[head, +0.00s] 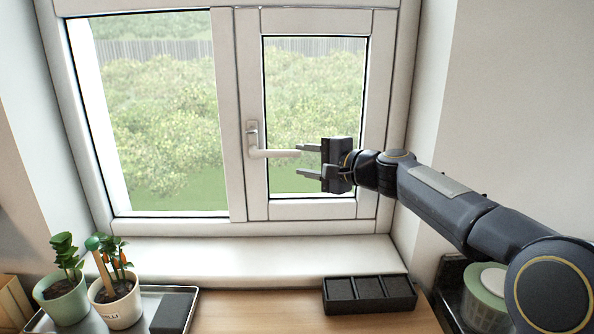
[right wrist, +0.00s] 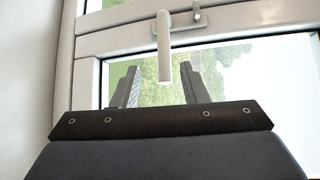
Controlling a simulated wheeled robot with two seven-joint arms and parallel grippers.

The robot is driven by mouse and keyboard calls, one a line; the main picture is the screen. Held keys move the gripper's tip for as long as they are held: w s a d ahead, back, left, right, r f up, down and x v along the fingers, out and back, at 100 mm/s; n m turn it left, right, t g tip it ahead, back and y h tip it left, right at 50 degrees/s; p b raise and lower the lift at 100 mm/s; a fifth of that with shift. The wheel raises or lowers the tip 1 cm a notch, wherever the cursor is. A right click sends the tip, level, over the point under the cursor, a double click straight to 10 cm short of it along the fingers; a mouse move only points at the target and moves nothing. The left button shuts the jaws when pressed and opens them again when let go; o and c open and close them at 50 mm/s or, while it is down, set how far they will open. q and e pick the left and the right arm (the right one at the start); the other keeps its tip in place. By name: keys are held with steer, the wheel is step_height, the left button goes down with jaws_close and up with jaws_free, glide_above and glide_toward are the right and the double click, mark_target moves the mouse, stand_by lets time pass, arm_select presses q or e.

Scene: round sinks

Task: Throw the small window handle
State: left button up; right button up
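The small window handle (head: 272,153) is white and mounted on the frame of the right-hand window sash. Its lever lies horizontally and points right in the head view. My right gripper (head: 300,160) is open, its fingertips around the height of the lever's free end. In the right wrist view the handle (right wrist: 164,55) hangs down toward the space between the two fingers of the gripper (right wrist: 160,82). The fingers are apart and I see no contact; exact depth is hard to tell. My left gripper is not in view.
Below is a white sill (head: 250,256) and a wooden counter (head: 260,312). A black compartment tray (head: 369,309) stands at the front right. Two potted plants (head: 62,298) (head: 118,304) stand on a tray at the left. A green-and-white container (head: 484,308) is under my right arm.

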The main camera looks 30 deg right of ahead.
mark_target(287, 154)
steer(key=shift+w+d+r, duration=0.1)
steer(key=shift+w+d, duration=0.15)
steer(key=shift+w, duration=0.2)
steer(key=p+x, duration=0.2)
steer(key=x, duration=0.4)
steer(key=shift+a+r, duration=0.1)
steer(key=shift+w+a, duration=0.2)
steer(key=shift+w, duration=0.45)
jaws_close()
